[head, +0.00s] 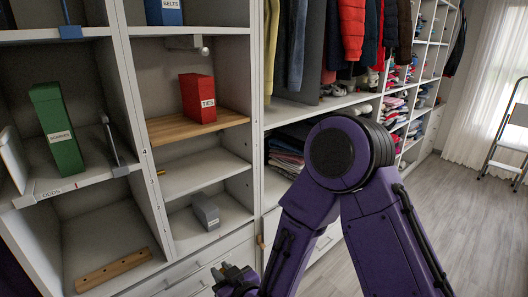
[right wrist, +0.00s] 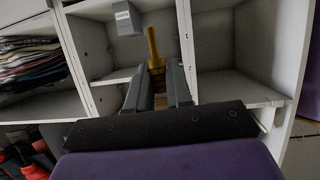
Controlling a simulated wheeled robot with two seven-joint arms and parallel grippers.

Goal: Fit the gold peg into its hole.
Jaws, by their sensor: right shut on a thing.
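The gold peg (right wrist: 153,42) shows in the right wrist view, pointing away from my right gripper (right wrist: 158,84). The gripper's two dark fingers are shut on the peg's thicker, ringed part. In the head view my right gripper (head: 232,275) is low, in front of the drawers below the middle cubby column; the peg cannot be made out clearly there. A wooden strip with small dark holes (head: 115,271) lies in the lower left cubby. I cannot tell which hole is the peg's. My left gripper is not in view.
A grey box (head: 206,212) stands in the low middle cubby. A red box (head: 198,97) stands on a wooden shelf above, and a green box (head: 57,130) on the left shelf. Upright dividers separate the cubbies.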

